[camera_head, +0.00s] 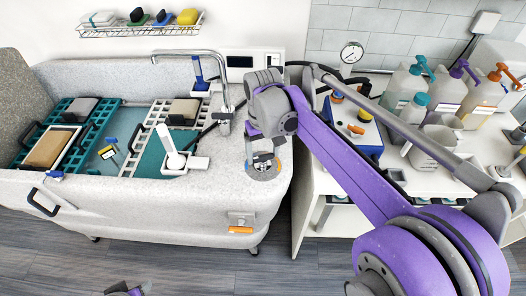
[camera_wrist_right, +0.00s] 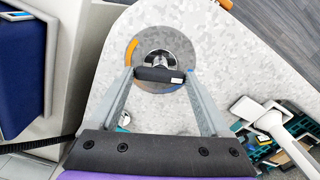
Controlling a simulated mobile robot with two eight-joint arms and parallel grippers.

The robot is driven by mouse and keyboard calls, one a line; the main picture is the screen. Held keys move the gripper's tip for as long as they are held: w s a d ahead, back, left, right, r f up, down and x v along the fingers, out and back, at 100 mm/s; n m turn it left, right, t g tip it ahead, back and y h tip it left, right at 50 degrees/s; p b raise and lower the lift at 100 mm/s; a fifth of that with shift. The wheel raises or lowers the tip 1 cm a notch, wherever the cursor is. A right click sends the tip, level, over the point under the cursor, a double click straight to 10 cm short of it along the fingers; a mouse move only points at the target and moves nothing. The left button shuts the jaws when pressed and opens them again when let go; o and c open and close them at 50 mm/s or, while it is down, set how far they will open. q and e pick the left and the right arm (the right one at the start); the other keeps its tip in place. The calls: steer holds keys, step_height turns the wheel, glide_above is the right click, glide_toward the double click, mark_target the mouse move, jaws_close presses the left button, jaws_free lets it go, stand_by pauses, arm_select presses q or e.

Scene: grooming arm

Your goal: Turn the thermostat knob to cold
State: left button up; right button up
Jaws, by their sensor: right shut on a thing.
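The thermostat knob (camera_wrist_right: 158,75) is a dark bar on a round chrome base, with a small white mark near its right end in the right wrist view. It sits on a grey dial plate (camera_head: 265,172) on the tub's speckled right end. An orange arc (camera_wrist_right: 131,51) shows at the dial's left, and part of a blue arc shows below the bar. My right gripper (camera_wrist_right: 159,76) is shut on the knob, one finger at each end of the bar. It also shows in the head view (camera_head: 262,158), above the dial. A small part of my left arm (camera_head: 128,289) shows at the bottom edge; its fingers cannot be made out.
A faucet (camera_head: 224,100) stands at the tub's back edge, left of the dial. A white handheld sprayer (camera_head: 172,150) rests near the grated tub floor. A blue-sided case (camera_head: 352,130) and several bottles (camera_head: 403,92) crowd the right counter.

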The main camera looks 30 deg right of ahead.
mark_target(263, 156)
steer(key=o, duration=1.2)
step_height(263, 156, up, 11)
steer(key=shift+p, duration=0.4)
steer(key=shift+f, duration=0.15)
